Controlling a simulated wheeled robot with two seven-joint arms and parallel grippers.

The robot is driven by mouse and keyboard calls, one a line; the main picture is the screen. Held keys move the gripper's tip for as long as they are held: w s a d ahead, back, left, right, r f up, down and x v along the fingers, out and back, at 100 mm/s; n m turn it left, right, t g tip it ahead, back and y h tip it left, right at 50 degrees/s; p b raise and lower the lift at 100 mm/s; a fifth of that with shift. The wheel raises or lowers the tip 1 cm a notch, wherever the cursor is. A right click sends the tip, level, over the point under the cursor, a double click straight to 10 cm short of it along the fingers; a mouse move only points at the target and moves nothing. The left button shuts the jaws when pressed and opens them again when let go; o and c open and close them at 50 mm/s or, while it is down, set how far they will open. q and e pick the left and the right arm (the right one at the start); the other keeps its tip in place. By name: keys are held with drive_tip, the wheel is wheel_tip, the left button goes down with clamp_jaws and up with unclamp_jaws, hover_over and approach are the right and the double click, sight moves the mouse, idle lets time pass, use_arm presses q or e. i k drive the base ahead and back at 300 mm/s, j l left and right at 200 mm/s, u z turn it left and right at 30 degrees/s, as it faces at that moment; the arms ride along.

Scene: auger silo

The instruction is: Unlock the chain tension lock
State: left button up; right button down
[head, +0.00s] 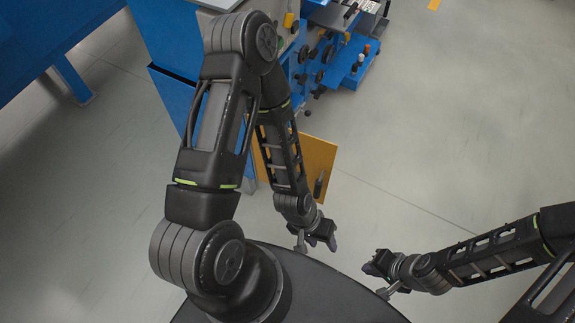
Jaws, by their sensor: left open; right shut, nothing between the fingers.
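I cannot pick out the chain tension lock for certain. A blue machine (172,38) stands at the top, with several dark knobs and small fittings on its right side, partly hidden by my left arm. An orange panel (318,155) with a dark handle (319,184) juts out low on the machine, behind my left forearm. My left gripper (331,242) hangs below the panel, open, empty and apart from the machine. My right gripper (370,268) is to the right of it, shut and empty, over the floor.
A blue shelf (345,68) with small coloured knobs or bottles sticks out from the machine's right side. A blue table or frame (45,30) with a leg stands at the top left. The grey floor (440,130) on the right is clear.

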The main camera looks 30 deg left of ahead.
sight(302, 79)
drive_tip(key=i+l+z, duration=0.1)
drive_tip(key=l, duration=0.2)
drive_tip(key=i+l, duration=0.15)
drive_tip(key=l, duration=0.15)
drive_tip(key=i+l+z, duration=0.15)
drive_tip(key=l, duration=0.15)
drive_tip(key=i+l+u, duration=0.1)
drive_tip(key=i+l, duration=0.15)
drive_tip(key=i, duration=0.2)
drive_tip(key=i+l+u, duration=0.1)
drive_tip(key=i+l, duration=0.15)
drive_tip(key=i, duration=0.15)
drive_tip(key=i+l+u, duration=0.1)
drive_tip(key=i+l, duration=0.2)
drive_tip(key=i, duration=0.15)
drive_tip(key=i+u, duration=0.45)
drive_tip(key=i+l+u, duration=0.25)
drive_tip(key=i+u, duration=0.25)
drive_tip(key=i+l+u, duration=0.25)
drive_tip(key=u, duration=0.2)
drive_tip(key=i+l+u, duration=0.3)
drive_tip(key=l+u, duration=0.2)
drive_tip(key=i+l+u, duration=0.2)
drive_tip(key=l+u, duration=0.25)
drive_tip(key=l, duration=0.15)
